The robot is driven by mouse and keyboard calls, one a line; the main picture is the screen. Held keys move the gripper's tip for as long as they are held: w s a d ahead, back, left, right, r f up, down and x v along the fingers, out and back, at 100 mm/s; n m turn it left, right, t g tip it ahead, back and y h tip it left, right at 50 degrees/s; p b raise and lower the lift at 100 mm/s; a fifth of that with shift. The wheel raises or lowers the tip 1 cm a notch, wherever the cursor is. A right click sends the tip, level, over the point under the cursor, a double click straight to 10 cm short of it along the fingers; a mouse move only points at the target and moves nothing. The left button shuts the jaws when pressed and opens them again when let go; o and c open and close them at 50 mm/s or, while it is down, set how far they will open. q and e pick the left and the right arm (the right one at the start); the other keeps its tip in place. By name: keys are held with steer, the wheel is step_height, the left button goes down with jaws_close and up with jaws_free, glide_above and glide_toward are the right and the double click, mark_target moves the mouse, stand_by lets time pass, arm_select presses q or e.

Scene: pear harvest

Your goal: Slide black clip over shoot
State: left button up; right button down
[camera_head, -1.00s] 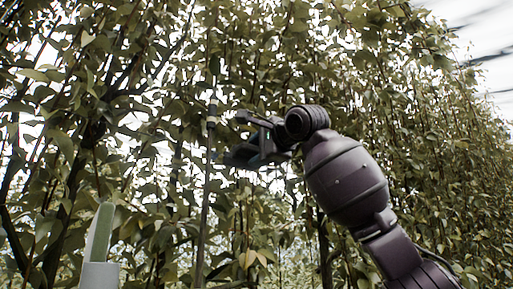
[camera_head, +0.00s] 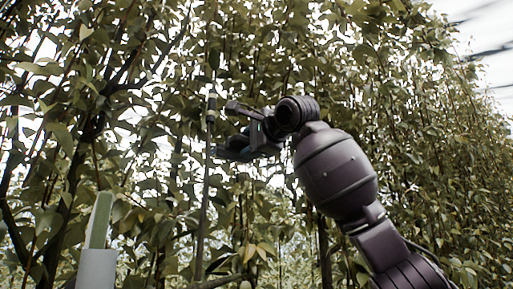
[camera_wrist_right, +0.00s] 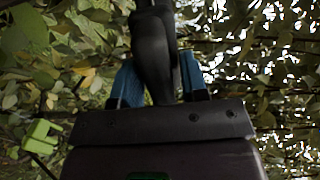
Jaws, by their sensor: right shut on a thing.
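My right gripper (camera_head: 226,131) is in the middle of the head view, beside a thin upright shoot (camera_head: 205,190). In the right wrist view its blue fingertips (camera_wrist_right: 160,82) are shut on the black clip (camera_wrist_right: 152,45), a dark rounded piece that reaches toward the top edge. My left gripper is not in view.
Dense pear foliage and thin branches fill the space behind and around the gripper. A green clip-like piece (camera_wrist_right: 42,137) shows at the left of the wrist view. A grey post with a green top (camera_head: 98,260) stands at the lower left of the head view.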

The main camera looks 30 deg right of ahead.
mark_target(231, 138)
steer(key=a, duration=0.3)
steer(key=a+b, duration=0.1)
steer(key=a, duration=0.1)
steer(key=shift+s+a+f, duration=0.1)
steer(key=shift+s, duration=0.25)
steer(key=shift+a, duration=0.35)
steer(key=c, duration=1)
jaws_free()
steer(key=shift+c, duration=0.2)
steer(key=shift+o, duration=0.4)
steer(key=shift+a, duration=0.2)
steer(key=shift+s+d, duration=0.1)
steer(key=shift+s, duration=0.05)
